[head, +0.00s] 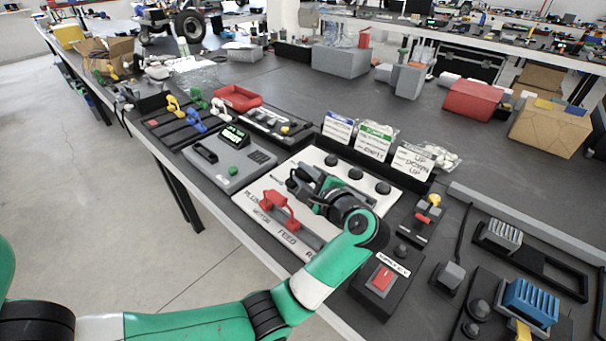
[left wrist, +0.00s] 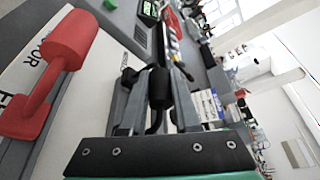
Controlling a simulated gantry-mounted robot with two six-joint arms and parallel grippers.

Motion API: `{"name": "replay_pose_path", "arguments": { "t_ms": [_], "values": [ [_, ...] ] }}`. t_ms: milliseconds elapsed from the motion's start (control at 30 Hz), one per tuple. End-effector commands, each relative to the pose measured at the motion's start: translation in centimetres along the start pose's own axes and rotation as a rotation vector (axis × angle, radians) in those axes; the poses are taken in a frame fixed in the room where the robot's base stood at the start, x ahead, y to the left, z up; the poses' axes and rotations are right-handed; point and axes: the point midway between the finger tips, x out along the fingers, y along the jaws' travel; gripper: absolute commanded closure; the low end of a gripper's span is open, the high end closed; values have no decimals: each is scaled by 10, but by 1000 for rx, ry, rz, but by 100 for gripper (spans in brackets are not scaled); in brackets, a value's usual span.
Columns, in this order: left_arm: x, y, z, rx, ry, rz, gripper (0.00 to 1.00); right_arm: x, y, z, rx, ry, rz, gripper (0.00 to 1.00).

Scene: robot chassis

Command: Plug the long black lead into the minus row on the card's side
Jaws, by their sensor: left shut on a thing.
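My left gripper (head: 300,184) is low over a white panel (head: 318,155) with black knobs and a red lever. In the left wrist view its grey fingers (left wrist: 155,105) are shut on a black cylindrical piece (left wrist: 159,86); dark curved parts show beside it. I cannot tell if this piece is a lead or part of the panel. Three printed cards (head: 373,141) stand in a dark holder behind the panel. I cannot make out a minus row. My right gripper is not in view.
A red lever (head: 279,209) stands left of my gripper; it also shows in the left wrist view (left wrist: 60,60). A grey box with a green display (head: 230,160) lies to the left. A red switch box (head: 382,280) and a corded grey block (head: 449,277) are at right.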

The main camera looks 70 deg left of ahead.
Motion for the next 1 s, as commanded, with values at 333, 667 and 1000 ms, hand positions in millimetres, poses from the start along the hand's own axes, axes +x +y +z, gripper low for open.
{"name": "replay_pose_path", "arguments": {
  "t_ms": [333, 667, 1000],
  "values": [
    [2, 8, -5, 3, 2, 2, 64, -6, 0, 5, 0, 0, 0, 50],
    [2, 7, -4, 2, 1, 2, 35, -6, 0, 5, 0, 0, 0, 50],
    [-27, 4, -4, 4, 5, -1, 35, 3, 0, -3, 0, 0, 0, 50]
  ]
}}
